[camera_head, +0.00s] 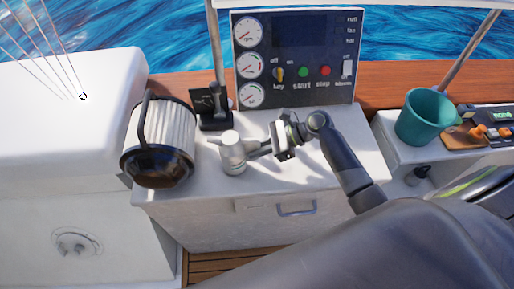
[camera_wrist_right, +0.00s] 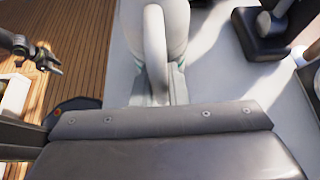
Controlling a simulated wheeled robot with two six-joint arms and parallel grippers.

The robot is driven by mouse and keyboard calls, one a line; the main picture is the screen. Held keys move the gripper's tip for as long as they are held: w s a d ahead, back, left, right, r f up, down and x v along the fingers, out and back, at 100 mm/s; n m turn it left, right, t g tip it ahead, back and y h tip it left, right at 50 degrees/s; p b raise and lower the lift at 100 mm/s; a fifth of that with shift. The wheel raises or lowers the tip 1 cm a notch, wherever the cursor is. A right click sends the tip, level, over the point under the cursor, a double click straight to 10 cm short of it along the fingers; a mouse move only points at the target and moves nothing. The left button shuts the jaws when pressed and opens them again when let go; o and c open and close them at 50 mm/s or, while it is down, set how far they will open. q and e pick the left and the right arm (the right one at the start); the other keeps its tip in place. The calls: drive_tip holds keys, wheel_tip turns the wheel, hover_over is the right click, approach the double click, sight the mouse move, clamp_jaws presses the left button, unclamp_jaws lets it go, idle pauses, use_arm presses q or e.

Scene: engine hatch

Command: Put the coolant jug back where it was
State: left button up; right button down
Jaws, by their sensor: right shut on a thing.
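The coolant jug (camera_head: 232,152), small and pale grey-white, is near the front left of the white console top. In the right wrist view its pale body and handle (camera_wrist_right: 156,45) stand just beyond my gripper. My right gripper (camera_head: 264,148) reaches in from the right and is shut on the jug, apparently at the handle side, which its fingers partly hide. I cannot tell whether the jug's base touches the top. What looks like my left gripper (camera_wrist_right: 45,58) is small over the wooden deck in the right wrist view; its jaws are unclear.
A white pleated filter (camera_head: 165,135) with a black handle stands close left of the jug. A black lever unit (camera_head: 213,110) is just behind it. The gauge panel (camera_head: 300,55) rises at the back. A teal cup (camera_head: 424,117) is at right. The console top's right part is clear.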

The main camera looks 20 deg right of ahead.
drive_tip(key=c, duration=1.4)
unclamp_jaws()
drive_tip(key=b+v, duration=0.1)
drive_tip(key=v, duration=1.1)
drive_tip(key=shift+b, duration=0.4)
